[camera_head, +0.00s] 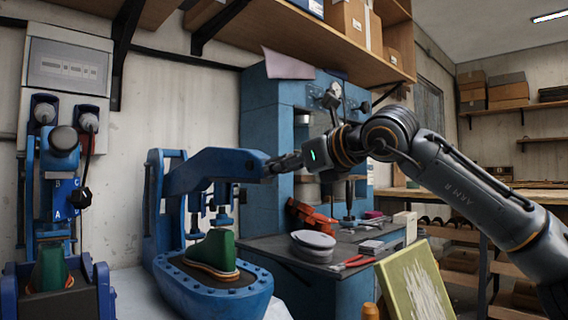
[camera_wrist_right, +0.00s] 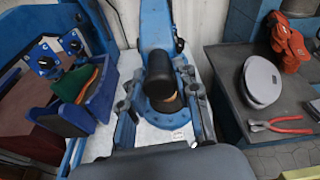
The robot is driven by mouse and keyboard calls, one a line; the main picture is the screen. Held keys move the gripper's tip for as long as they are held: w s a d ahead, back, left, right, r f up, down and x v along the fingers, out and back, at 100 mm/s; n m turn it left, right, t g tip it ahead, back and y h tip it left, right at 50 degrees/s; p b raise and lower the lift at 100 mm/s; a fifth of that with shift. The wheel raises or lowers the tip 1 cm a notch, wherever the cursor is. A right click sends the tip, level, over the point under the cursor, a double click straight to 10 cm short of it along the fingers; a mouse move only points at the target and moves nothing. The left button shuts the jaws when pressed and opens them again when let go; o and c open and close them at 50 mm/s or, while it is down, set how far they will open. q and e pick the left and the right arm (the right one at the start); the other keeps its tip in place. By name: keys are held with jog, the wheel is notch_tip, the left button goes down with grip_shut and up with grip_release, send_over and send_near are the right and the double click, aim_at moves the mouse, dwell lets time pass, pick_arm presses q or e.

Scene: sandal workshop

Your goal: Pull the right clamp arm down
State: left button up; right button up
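The right clamp arm (camera_head: 225,165) is a thick blue lever on the right press (camera_head: 215,290). It is raised, roughly level above a green shoe form with a sandal sole (camera_head: 212,253). My right gripper (camera_head: 283,164) is at the lever's free end. In the right wrist view, the lever (camera_wrist_right: 155,25) ends in a black knob (camera_wrist_right: 161,72). My right gripper's fingers (camera_wrist_right: 160,98) are spread to either side of the knob, with gaps showing, so it looks open. Contact is hard to tell. My left gripper is out of view.
A second press (camera_head: 60,180) with its own green form stands at the left. A dark workbench (camera_head: 270,248) at right holds grey discs (camera_head: 313,240), red-handled pliers (camera_head: 353,262) and an orange tool (camera_head: 308,215). A wooden shelf (camera_head: 300,45) hangs above.

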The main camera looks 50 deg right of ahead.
jog(key=shift+o, duration=1.2)
jog(key=shift+w+f, duration=0.1)
jog(key=shift+f, duration=0.1)
jog(key=shift+r, duration=0.15)
jog(key=shift+s+r, duration=0.2)
jog(key=shift+s, duration=0.35)
jog(key=v, duration=1.1)
jog(key=shift+f, duration=0.25)
